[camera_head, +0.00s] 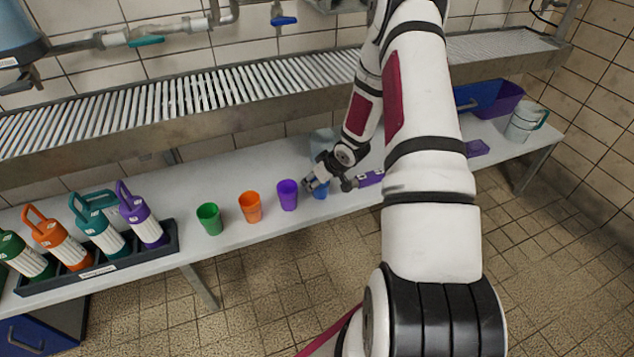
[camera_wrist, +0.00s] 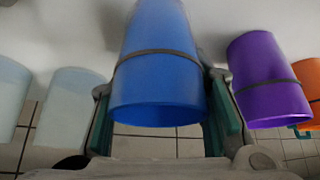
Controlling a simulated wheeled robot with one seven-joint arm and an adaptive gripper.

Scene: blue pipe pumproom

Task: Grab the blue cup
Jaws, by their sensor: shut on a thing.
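The blue cup (camera_wrist: 158,75) is large in the middle of the wrist view, its open rim toward the camera. My gripper (camera_wrist: 170,125) has one green-padded finger on each side of the cup and is shut on it. In the head view the blue cup (camera_head: 320,193) shows only as a small patch below my gripper (camera_head: 317,184), which hides most of it. The cup is at the white table; I cannot tell whether it still touches the surface.
A purple cup (camera_head: 287,195) stands close left of my gripper, then an orange cup (camera_head: 250,207) and a green cup (camera_head: 209,218). Pale containers (camera_wrist: 75,105) are on the other side. A black tray (camera_head: 100,270) of bottles is at the left. A metal grate (camera_head: 200,95) runs behind.

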